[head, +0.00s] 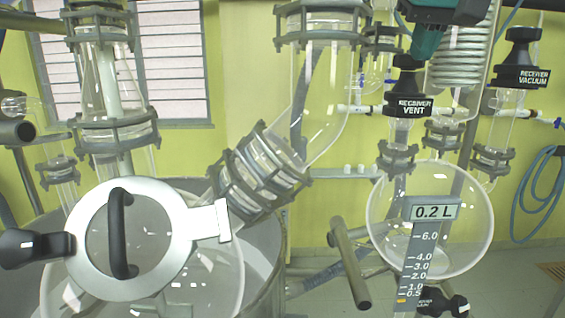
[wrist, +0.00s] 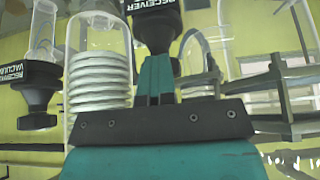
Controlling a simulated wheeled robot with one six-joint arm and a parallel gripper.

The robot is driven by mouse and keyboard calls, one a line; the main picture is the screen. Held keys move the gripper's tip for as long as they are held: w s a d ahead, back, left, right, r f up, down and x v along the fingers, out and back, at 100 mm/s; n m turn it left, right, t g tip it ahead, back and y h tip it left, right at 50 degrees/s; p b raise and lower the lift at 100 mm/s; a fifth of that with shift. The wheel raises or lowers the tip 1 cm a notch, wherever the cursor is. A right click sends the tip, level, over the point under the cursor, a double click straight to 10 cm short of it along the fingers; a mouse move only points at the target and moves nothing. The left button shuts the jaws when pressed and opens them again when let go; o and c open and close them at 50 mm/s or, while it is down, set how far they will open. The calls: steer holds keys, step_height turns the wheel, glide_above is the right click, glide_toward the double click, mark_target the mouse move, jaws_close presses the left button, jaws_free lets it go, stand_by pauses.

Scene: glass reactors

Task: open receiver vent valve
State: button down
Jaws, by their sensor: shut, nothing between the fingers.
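The receiver vent valve has a black labelled handle (head: 409,105) on a glass neck above the round receiver flask (head: 380,225) in the head view. In the wrist view its black handle (wrist: 152,18) is upside down at the top centre, partly cut off by the frame edge. My teal gripper (head: 420,50) comes down from the top just above the handle in the head view. In the wrist view my gripper's fingers (wrist: 155,75) are together, with their tips overlapping the handle's picture. I cannot tell whether they touch it.
The black receiver vacuum handle (head: 520,75) stands to the right; it also shows at the left in the wrist view (wrist: 37,95). A coiled glass condenser (head: 462,55) is close behind my gripper. Clamped glass pipes (head: 320,90) and a reactor lid (head: 170,235) are at left.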

steer(key=shift+d+f, duration=0.15)
steer(key=shift+d, duration=0.35)
steer(key=shift+d+f, duration=0.15)
steer(key=shift+d, duration=0.35)
steer(key=shift+w+d, duration=0.15)
steer(key=shift+s, duration=0.25)
step_height(320, 180, up, 6)
steer(key=p, duration=0.6)
steer(key=shift+r, duration=0.15)
steer(key=shift+d, duration=0.1)
